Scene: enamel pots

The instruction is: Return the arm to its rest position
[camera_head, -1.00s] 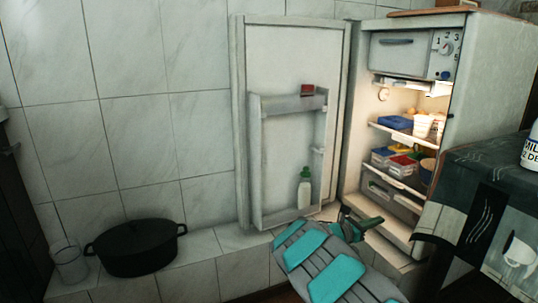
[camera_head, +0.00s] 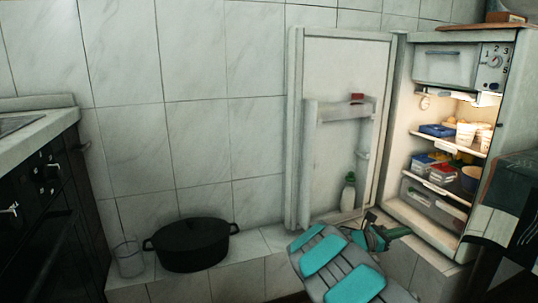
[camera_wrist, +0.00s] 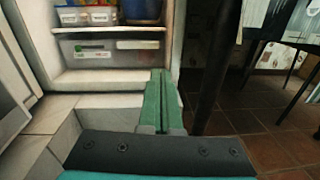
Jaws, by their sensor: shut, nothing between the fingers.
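My gripper (camera_head: 378,236) shows in the head view at the lower right, in front of the open fridge, with my grey and teal arm reaching up from the bottom edge. In the wrist view, the green fingers of my gripper (camera_wrist: 161,100) lie side by side, shut and empty. They point toward the lower part of the fridge (camera_wrist: 105,84) and appear clear of it.
The fridge door (camera_head: 340,130) stands wide open. A black pot (camera_head: 192,245) and a glass (camera_head: 129,260) stand on the tiled ledge at left. A stove (camera_head: 50,200) is at the far left. A cloth-covered table (camera_head: 510,195) is at the right.

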